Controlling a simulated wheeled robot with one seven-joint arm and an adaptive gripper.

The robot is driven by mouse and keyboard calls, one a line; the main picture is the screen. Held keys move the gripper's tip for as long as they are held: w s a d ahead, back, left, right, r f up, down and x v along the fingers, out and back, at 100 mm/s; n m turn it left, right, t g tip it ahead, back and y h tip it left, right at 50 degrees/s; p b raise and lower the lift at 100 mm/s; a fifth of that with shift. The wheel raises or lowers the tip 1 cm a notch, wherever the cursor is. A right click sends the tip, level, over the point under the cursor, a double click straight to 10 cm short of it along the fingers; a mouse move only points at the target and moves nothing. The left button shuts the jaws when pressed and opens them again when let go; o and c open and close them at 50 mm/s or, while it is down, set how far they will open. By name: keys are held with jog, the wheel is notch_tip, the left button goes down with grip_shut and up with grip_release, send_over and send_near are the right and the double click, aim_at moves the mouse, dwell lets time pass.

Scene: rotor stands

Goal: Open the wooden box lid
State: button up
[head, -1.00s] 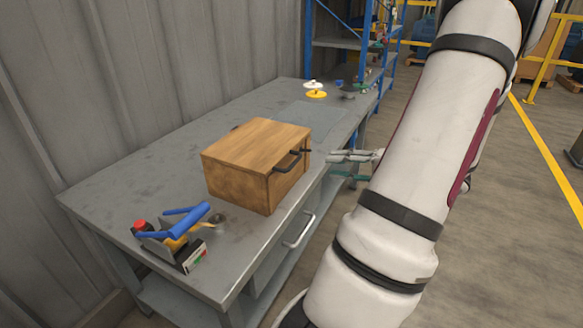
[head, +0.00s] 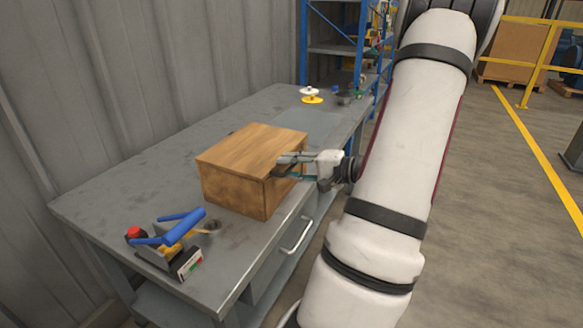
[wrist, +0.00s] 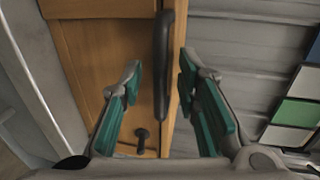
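The wooden box (head: 235,185) sits shut on the grey workbench, its lid (head: 252,146) lying flat on top. Its dark bar handle (wrist: 164,60) shows in the wrist view; in the head view my gripper largely covers it. My gripper (head: 279,167) is at the box's right-hand face. In the wrist view its two green-padded fingers (wrist: 160,72) are spread open, with the handle between them and visible gaps on both sides. A small dark knob-like part (wrist: 142,136) shows on the wood lower down.
On the workbench (head: 120,160), a holder with blue-handled tools (head: 180,228) and a red button stands front left. White and yellow parts (head: 310,96) stand at the back. A drawer handle (head: 297,235) juts from the bench front. Blue shelving (head: 303,45) stands behind.

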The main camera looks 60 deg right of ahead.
grip_shut()
jog(key=shift+r, duration=0.1)
